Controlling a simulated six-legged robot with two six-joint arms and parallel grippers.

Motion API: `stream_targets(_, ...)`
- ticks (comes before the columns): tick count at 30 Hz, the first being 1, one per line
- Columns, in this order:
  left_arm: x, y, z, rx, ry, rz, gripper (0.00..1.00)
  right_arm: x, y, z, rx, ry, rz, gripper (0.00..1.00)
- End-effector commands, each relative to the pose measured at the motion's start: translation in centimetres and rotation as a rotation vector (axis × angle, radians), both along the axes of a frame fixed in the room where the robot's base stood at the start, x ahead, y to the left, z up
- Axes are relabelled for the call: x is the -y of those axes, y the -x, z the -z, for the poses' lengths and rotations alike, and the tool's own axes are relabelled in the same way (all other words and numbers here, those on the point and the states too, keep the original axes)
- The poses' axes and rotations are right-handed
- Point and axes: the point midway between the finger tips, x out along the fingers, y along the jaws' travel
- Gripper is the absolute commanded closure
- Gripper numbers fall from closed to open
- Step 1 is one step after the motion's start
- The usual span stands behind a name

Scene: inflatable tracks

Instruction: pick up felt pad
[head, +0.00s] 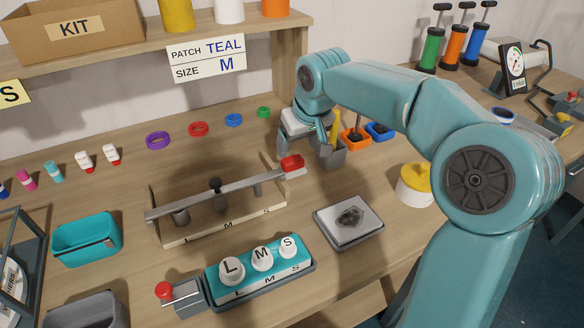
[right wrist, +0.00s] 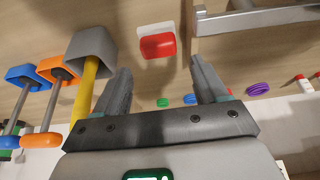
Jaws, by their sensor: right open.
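A small red block with a white layer (head: 291,163) is by the right end of the metal bar; it looks most like the felt pad, but I cannot be sure. It also shows in the right wrist view, as a red and white block (right wrist: 157,46) beyond the gap between my fingers. My right gripper (head: 316,156) is open just behind and to the right of it in the head view. Its two fingers (right wrist: 160,80) are spread and empty in the right wrist view. My left gripper is out of view.
A grey cup (head: 333,156) with a yellow-handled tool stands close beside my right gripper. The metal bar (head: 225,190) stands on the left. A tray with a dark patch (head: 350,221) and a teal L-M-S block (head: 262,278) lie in front.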

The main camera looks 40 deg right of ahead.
Motion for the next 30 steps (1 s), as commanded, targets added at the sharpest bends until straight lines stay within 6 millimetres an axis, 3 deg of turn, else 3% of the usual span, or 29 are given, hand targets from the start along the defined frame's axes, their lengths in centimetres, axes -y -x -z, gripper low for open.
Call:
stream_targets(8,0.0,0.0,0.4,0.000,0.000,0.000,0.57,0.4,-1.1,2.6,-0.002,-0.001,0.000,0.28)
stream_targets(15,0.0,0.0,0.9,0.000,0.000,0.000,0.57,1.1,-2.7,6.0,-0.002,-0.001,0.000,0.28)
stream_targets(24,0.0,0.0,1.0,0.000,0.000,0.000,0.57,1.3,-3.1,6.5,0.001,0.000,0.000,0.28)
stream_targets(25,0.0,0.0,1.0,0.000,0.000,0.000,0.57,1.3,-3.1,6.5,0.001,0.000,0.000,0.31)
stream_targets(29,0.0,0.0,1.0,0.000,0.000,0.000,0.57,1.3,-3.0,6.5,0.001,0.000,0.000,0.71)
stream_targets(30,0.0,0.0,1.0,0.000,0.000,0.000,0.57,1.3,-3.0,6.5,0.001,0.000,0.000,0.71)
